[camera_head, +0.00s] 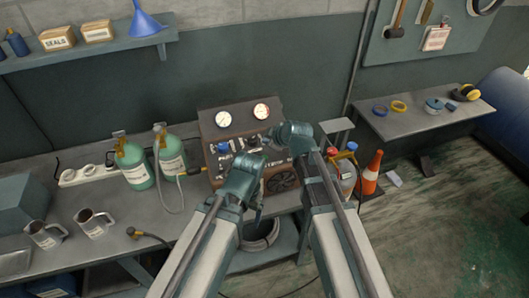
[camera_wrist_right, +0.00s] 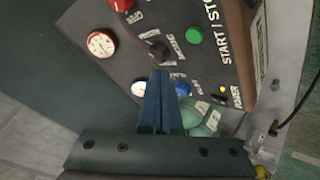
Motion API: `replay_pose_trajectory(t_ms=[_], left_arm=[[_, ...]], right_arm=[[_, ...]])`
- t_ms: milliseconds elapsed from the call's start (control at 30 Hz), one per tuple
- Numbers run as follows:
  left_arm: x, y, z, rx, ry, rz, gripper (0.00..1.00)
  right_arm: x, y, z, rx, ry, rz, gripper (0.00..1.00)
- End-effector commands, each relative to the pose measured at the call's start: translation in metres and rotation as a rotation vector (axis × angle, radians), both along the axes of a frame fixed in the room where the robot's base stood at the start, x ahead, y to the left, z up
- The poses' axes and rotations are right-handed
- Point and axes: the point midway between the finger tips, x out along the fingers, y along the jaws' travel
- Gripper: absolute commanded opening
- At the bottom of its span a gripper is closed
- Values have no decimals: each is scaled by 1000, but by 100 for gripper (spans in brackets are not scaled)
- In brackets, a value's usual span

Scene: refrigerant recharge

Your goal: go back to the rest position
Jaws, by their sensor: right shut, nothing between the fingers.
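My right gripper (camera_head: 270,139) is in front of the brown refrigerant machine (camera_head: 212,128), near its control panel. In the right wrist view its two blue fingers (camera_wrist_right: 160,98) are together and empty. The black knob (camera_wrist_right: 159,50) lies just beyond the fingertips, and the green button (camera_wrist_right: 194,35) is to the right; I cannot tell whether anything is touched. My left arm (camera_head: 238,183) is raised left of the right one, before the machine's lower front. Its fingers are not clear enough to tell open from shut.
Two green-white cylinders (camera_head: 134,168) with a hose stand left of the machine. Two metal mugs (camera_head: 93,225) stand on the workbench (camera_head: 120,252) at left. An orange cone (camera_head: 371,173) is right of the machine. A side table (camera_head: 415,125) holds tape rolls. Open floor lies at right.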

Motion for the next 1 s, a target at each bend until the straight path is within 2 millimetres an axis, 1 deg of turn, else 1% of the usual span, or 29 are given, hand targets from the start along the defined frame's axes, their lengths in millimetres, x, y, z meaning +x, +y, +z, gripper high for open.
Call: replay_pose_trajectory(t_ms=[33,467,567,667,700,767,800,867,900,1000], left_arm=[[0,0,3,0,0,0,88],[0,0,1,0,0,0,88],[0,0,0,0,0,0,88],[0,0,-3,0,0,0,88],[0,0,-4,0,0,0,88],[0,0,-7,0,0,0,88],[0,0,-8,0,0,0,88],[0,0,-10,0,0,0,88],[0,0,-11,0,0,0,88],[0,0,-13,0,0,1,88]], right_arm=[[0,0,3,0,0,0,0],[0,0,1,1,1,0,0],[-11,2,-5,8,41,-15,0],[-43,4,-22,23,164,-75,0],[-62,5,-31,28,236,-116,0],[-92,2,-45,27,350,-198,0],[-113,0,-53,20,425,-262,0],[-142,-7,-64,5,524,-368,0],[-160,-12,-69,-10,582,-442,0],[-201,-25,-78,-51,692,-625,0]])
